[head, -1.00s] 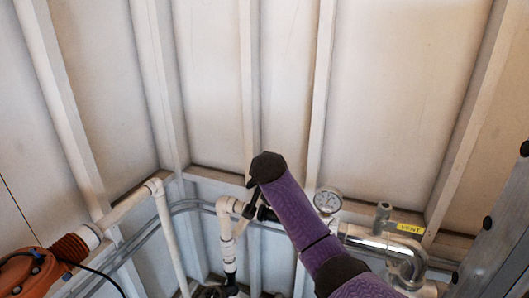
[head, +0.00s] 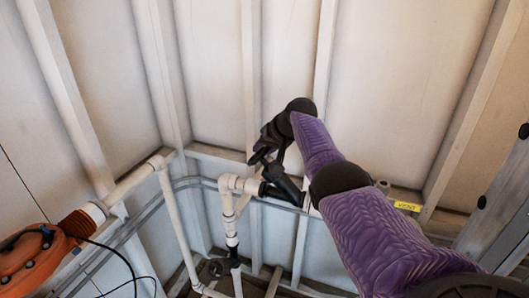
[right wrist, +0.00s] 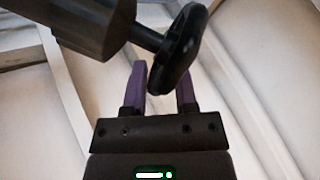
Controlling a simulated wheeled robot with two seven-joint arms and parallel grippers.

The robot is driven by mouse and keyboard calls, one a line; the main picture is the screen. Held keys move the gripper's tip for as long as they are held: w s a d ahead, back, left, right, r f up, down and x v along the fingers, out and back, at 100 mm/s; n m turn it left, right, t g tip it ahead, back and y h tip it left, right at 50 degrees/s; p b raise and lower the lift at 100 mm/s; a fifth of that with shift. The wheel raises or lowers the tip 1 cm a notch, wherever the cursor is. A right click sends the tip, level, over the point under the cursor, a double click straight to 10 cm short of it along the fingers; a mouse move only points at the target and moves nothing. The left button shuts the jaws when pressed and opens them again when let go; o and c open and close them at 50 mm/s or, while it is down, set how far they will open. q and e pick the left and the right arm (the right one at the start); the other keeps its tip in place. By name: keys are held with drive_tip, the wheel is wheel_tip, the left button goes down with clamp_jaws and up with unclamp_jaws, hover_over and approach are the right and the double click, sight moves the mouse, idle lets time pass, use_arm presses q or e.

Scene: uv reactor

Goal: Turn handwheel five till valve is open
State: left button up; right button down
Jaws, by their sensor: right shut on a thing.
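A black handwheel (head: 262,157) sits on a black valve (head: 283,187) on the white pipe, in the middle of the head view. In the right wrist view the handwheel (right wrist: 180,48) is a dark disc on a stem, seen nearly edge-on, its rim between two purple fingers. My right gripper (head: 270,146) reaches it from above and is shut on its rim; in the right wrist view the gripper (right wrist: 162,88) shows close up. No number is legible on the wheel. The valve's inside state cannot be seen. My left gripper is out of view.
White pipe (head: 228,185) runs down beside the valve. Another dark wheel (head: 218,267) is lower down. An orange machine (head: 35,262) with a black cable is at left. A yellow VENT label (head: 407,206) is at right. Ribbed wall panels stand close behind.

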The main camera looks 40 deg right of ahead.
drive_tip(key=shift+s+f, duration=0.1)
drive_tip(key=shift+f, duration=0.2)
drive_tip(key=c, duration=0.5)
unclamp_jaws()
drive_tip(key=shift+c, duration=0.2)
drive_tip(key=shift+r, duration=0.15)
drive_tip(key=shift+r, duration=0.2)
drive_tip(key=shift+p+v, duration=1.1)
drive_tip(key=v, duration=0.7)
drive_tip(key=shift+d+p, duration=0.15)
drive_tip(key=shift+p, duration=0.15)
